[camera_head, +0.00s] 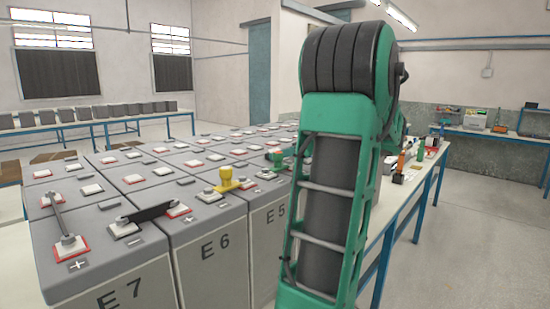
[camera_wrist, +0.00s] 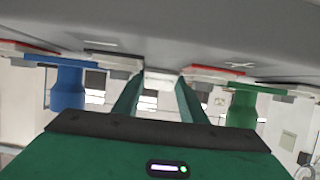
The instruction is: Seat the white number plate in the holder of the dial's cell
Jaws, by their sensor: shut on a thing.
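In the wrist view, which shows the cells upside down, my gripper (camera_wrist: 160,92) has its two green fingers closed on a small white piece, the white number plate (camera_wrist: 162,82). The plate is close to the grey cell surface; whether it touches is unclear. A blue fitting (camera_wrist: 68,88) stands to the left of the fingers and a green fitting (camera_wrist: 242,108) to the right, both apart from them. In the head view my arm hides the gripper and plate. I cannot make out the dial or the plate holder in either view.
Rows of grey cells (camera_head: 205,270) carry terminals with white and red pads. A yellow fitting (camera_head: 226,179) stands on E6 and a green one (camera_head: 275,157) near E5. A black bar (camera_head: 148,212) lies across E7 and E6. A cluttered bench (camera_head: 425,178) stands right; open floor lies beyond.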

